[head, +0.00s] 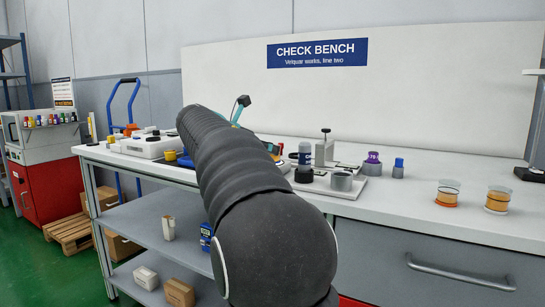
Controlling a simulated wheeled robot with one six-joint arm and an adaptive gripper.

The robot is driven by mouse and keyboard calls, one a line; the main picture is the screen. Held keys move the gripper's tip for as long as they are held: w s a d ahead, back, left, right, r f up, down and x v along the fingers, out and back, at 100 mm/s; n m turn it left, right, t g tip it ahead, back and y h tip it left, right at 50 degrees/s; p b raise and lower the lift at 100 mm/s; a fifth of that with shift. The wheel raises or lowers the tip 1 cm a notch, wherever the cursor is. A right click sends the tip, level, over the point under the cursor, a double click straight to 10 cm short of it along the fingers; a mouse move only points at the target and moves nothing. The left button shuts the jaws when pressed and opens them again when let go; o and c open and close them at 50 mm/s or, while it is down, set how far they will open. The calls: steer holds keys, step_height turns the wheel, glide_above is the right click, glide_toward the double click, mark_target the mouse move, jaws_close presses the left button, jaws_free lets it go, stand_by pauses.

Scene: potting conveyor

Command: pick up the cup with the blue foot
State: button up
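Two clear cups with amber contents stand upright on the right part of the bench. The nearer-to-middle cup (447,193) has an orange-red band at its foot. The other cup (497,200) stands to its right, and its foot looks pale or brownish. I cannot make out a blue foot on either cup. My dark ribbed arm rises across the middle of the view and hides part of the bench.
The white bench top (430,225) is clear in front of the cups. Left of them stand a grey block with a blue top (398,167), a purple-capped piece (373,158), a grey ring (341,181) and a metal fixture (324,152). A white case (150,146) lies at the left.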

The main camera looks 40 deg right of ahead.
steer(key=shift+w+x, duration=0.1)
steer(key=shift+x, duration=1.4)
steer(key=shift+w+x, duration=0.15)
steer(key=shift+x, duration=1.35)
steer(key=shift+r, duration=0.2)
steer(key=c, duration=1.3)
